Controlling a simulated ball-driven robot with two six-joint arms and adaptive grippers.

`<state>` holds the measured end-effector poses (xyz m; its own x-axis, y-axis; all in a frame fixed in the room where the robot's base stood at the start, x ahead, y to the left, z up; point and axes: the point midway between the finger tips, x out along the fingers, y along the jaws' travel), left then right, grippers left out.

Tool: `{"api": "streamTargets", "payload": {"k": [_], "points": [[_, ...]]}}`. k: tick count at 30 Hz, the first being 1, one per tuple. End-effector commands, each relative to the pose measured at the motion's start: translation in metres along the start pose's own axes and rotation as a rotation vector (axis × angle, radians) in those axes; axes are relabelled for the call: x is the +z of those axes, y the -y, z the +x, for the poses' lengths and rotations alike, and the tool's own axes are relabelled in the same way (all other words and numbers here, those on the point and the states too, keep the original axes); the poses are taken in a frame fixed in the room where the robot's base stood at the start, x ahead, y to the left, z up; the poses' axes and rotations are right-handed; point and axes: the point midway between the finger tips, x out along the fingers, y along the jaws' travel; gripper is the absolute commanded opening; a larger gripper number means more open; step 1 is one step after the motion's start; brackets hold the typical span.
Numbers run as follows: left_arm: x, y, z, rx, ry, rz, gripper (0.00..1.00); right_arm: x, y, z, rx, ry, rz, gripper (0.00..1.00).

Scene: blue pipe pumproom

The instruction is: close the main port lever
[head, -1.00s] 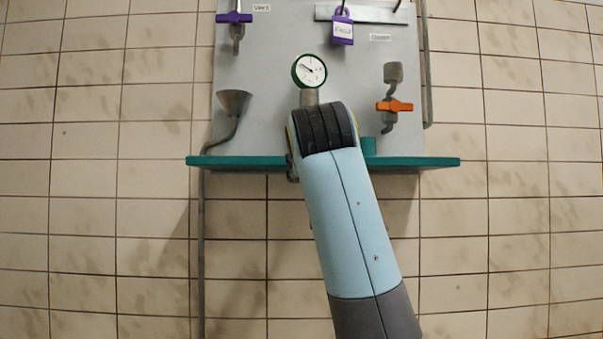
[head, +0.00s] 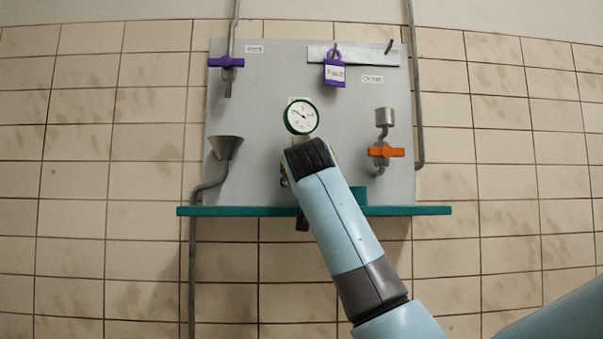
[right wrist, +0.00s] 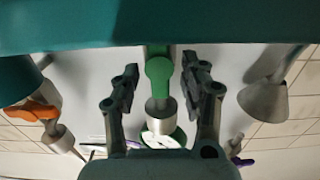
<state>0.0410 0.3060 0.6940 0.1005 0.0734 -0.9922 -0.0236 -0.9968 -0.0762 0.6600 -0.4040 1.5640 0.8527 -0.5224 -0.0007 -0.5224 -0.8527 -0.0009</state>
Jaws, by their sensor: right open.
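A green lever (right wrist: 159,72) shows in the right wrist view, on a short metal pipe (right wrist: 160,112) above the gauge in that upside-down picture. My right gripper (right wrist: 161,78) is open, with one dark finger on each side of the lever and visible gaps between. In the head view my right forearm and wrist hide the lever and most of the gripper, just below the round green-rimmed gauge (head: 301,116). The gauge also shows partly in the right wrist view (right wrist: 176,136). My left gripper is not in view.
A teal shelf (head: 240,211) runs along the grey panel's (head: 255,90) lower edge. The panel also carries a purple valve handle (head: 226,62), a purple padlock (head: 334,72), an orange valve handle (head: 386,152) and a metal funnel (head: 226,147). Tiled wall surrounds it.

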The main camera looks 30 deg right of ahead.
Motion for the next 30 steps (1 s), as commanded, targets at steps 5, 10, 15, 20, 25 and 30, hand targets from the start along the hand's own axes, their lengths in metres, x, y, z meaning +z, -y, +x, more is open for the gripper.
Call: {"api": "streamTargets", "payload": {"k": [5, 10, 15, 20, 25, 30], "points": [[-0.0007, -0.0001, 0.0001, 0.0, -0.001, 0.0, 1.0, 0.0003, -0.0001, 0.0009, 0.0, 0.0, 0.0, 0.44], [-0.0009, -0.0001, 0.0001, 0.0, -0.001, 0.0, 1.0, 0.0003, -0.0001, 0.0007, 0.0, 0.0, 0.0, 0.31], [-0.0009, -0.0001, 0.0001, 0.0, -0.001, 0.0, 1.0, 0.0003, -0.0001, 0.0006, 0.0, 0.0, -0.001, 0.09], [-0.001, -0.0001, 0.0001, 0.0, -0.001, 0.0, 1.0, 0.0003, 0.0, 0.0006, 0.0, 0.0, -0.001, 0.0], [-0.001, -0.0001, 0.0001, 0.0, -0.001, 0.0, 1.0, 0.0003, 0.0001, 0.0006, 0.0, 0.0, -0.01, 0.0], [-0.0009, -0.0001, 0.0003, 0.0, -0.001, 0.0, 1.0, 0.0004, 0.0006, 0.0006, 0.0, 0.0, -0.059, 0.0]]}}
